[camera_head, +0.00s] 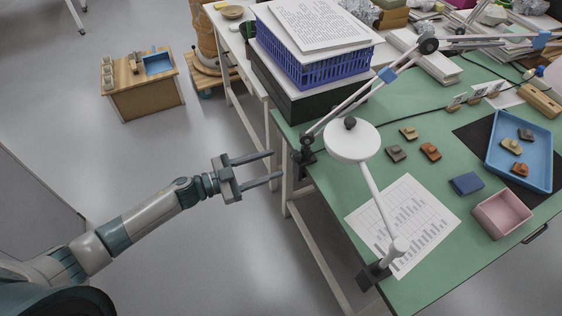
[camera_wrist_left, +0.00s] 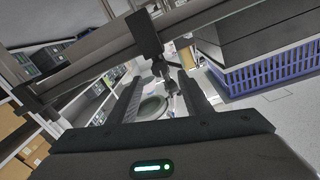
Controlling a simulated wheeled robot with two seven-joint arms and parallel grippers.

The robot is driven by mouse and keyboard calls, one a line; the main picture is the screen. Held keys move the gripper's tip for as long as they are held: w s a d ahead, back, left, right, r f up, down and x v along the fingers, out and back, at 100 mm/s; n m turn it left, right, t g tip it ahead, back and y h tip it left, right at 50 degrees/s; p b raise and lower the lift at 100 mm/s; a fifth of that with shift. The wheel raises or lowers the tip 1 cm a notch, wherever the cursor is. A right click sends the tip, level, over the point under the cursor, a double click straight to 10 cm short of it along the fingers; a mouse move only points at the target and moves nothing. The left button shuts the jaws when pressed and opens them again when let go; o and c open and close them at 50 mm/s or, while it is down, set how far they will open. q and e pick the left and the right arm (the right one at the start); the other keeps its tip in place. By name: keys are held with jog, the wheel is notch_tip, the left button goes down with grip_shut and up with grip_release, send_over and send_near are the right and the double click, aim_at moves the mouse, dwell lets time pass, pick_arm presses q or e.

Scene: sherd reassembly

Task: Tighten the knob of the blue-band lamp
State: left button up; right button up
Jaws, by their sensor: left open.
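The blue-band lamp (camera_head: 387,75) has a grey jointed arm with blue bands, rising from a dark clamp (camera_head: 303,157) on the left edge of the green table. My left gripper (camera_head: 277,164) is open and empty, its two fingers pointing at this clamp from the left, a short gap away. In the left wrist view, the dark clamp (camera_wrist_left: 145,34) hangs ahead, with a dark screw and knob (camera_wrist_left: 168,80) below it, seen between the open fingers. The knob's exact shape is hard to make out. My right gripper is not in view.
A white-headed lamp (camera_head: 352,141) is clamped at the front edge, its arm crossing above a printed sheet (camera_head: 415,210). A blue basket (camera_head: 312,62) on a black box stands behind the clamp. A blue tray (camera_head: 545,150) and sherds lie right.

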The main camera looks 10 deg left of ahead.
pick_arm(q)
jog(key=b+v, duration=0.2)
jog(key=v, duration=0.9)
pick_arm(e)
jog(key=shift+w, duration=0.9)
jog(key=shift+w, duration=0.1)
